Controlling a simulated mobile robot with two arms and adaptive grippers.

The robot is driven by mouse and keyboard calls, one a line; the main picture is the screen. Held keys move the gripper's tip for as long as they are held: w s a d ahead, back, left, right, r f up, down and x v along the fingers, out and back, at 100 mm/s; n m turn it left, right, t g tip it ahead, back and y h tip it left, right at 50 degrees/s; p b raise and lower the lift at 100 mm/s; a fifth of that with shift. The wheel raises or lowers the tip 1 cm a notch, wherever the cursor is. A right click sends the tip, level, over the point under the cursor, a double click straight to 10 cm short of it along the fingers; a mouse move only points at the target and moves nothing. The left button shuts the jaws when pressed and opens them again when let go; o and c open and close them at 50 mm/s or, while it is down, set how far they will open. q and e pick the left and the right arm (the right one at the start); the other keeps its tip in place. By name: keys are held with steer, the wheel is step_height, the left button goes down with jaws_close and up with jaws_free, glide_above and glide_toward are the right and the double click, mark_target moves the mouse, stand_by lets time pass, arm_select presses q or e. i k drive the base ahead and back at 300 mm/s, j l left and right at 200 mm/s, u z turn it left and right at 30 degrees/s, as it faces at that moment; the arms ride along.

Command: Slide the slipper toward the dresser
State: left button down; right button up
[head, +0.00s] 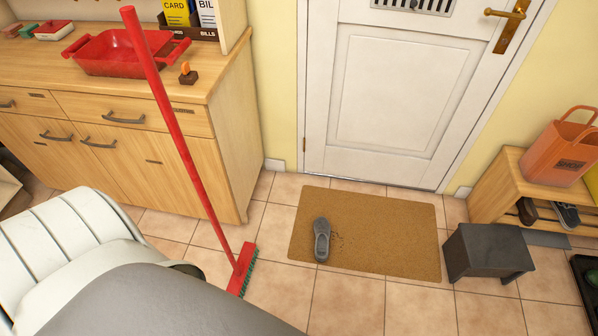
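The slipper (322,241) is a single grey shoe-like slipper in the head view. It lies on the left part of the brown doormat (390,222), with its long side pointing roughly toward the door. The wooden dresser (225,160) stands to the left, with drawers and dark handles. A gap of tiled floor separates the doormat from the dresser. Neither of my grippers shows in this view.
A red broom (190,165) stands between dresser and doormat, its head on the floor. A white door (385,90) is behind the mat. A dark grey stool (488,252) and a shoe bench (492,190) stand right. White and grey rounded surfaces fill the lower left.

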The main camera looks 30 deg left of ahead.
mark_target(321, 227)
steer(key=u, duration=0.8)
